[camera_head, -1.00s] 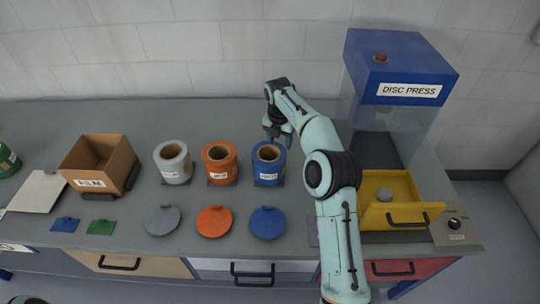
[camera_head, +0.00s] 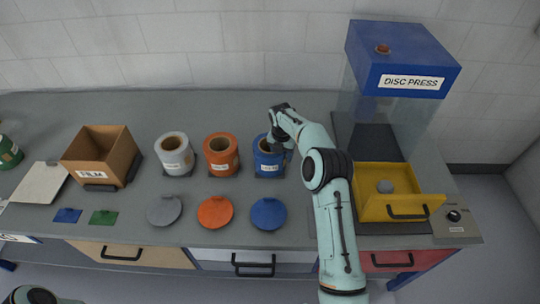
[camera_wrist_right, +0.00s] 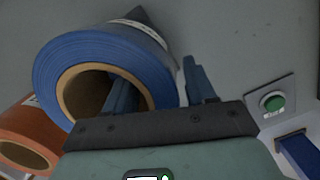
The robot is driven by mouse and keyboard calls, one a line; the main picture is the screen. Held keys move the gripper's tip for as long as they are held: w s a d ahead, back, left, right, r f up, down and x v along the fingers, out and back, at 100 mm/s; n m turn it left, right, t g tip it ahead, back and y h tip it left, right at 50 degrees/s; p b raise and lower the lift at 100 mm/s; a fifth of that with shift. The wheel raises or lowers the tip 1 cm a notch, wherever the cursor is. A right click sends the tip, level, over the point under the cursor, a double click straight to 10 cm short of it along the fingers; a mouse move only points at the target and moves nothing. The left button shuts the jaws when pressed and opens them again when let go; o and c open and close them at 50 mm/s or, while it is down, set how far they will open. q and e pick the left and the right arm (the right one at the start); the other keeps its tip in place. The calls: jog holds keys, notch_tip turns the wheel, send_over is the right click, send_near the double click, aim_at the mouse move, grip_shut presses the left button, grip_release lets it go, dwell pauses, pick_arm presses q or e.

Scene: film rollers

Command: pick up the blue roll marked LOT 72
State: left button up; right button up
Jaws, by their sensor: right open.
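The blue roll (camera_head: 265,163) stands upright on the bench, last in the row of three, with a white label too small to read in the head view. My right gripper (camera_head: 277,143) is over its right side. In the right wrist view, the blue roll (camera_wrist_right: 70,55) shows its brown hollow core. My right gripper (camera_wrist_right: 160,88) is open there, with one finger seen within the core opening and the other just outside the right wall. The wall lies between the fingers; I cannot tell whether they touch it. My left gripper is not in view.
An orange roll (camera_head: 220,155) and a grey roll (camera_head: 174,156) stand to the left. Grey, orange and blue discs (camera_head: 268,214) lie in front. A FILM box (camera_head: 119,157) is at left. The disc press (camera_head: 405,62) and its yellow drawer (camera_head: 390,208) are at right.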

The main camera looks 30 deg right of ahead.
jog(key=shift+f, duration=0.25)
grip_shut()
jog(key=shift+d, duration=0.1)
dwell(1.1)
jog(key=shift+r, duration=0.15)
